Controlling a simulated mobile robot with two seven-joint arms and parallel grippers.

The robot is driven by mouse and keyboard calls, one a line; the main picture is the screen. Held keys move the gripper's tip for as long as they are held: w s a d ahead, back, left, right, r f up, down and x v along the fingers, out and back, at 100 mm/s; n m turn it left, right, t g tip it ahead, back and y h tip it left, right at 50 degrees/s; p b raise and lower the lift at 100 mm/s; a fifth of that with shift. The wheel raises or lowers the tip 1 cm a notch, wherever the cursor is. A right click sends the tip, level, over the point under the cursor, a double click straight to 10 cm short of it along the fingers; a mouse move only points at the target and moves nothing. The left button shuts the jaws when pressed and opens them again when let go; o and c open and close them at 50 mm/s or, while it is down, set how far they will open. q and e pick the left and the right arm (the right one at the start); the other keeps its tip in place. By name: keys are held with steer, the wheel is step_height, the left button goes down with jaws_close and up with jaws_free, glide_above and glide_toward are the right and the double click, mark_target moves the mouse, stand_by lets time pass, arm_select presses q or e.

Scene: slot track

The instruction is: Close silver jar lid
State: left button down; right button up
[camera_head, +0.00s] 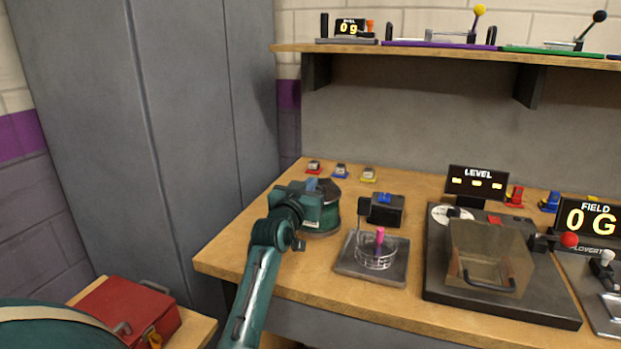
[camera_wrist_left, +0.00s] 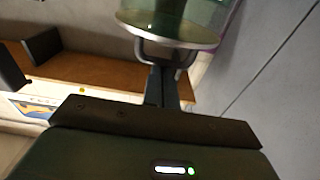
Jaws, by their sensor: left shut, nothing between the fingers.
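A round green glass jar (camera_head: 322,224) stands near the left end of the wooden bench, partly behind my left arm. Its grey top (camera_head: 329,189) shows beside my left gripper (camera_head: 311,186); how far the lid is shut cannot be told. In the left wrist view, the green jar glass (camera_wrist_left: 175,8) with a silver rim (camera_wrist_left: 165,33) is at the top edge. A dark U-shaped piece and my left fingers (camera_wrist_left: 164,78) are just below the rim. The left fingers are shut and empty, close to the jar; contact is unclear. My right gripper is not in view.
Right of the jar are a small black box (camera_head: 388,212) and a grey plate (camera_head: 362,273) with a wire basket. A large device with a clear cover (camera_head: 487,262) stands further right. Grey cabinets (camera_head: 100,120) rise at left; a shelf (camera_head: 430,51) hangs above the bench.

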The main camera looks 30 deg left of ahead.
arm_select(q)
steer(key=shift+f, duration=0.6)
steer(key=shift+r+p, duration=0.35)
steer(key=shift+p, duration=0.05)
steer(key=r+p, duration=0.2)
steer(key=w+r+p, duration=0.1)
steer(key=r+p, duration=0.1)
steer(key=shift+r, duration=0.35)
steer(key=f+b+v, duration=0.1)
steer(key=v, duration=0.9)
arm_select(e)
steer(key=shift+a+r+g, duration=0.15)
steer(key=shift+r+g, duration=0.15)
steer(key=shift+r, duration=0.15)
arm_select(q)
steer(key=shift+s, duration=0.2)
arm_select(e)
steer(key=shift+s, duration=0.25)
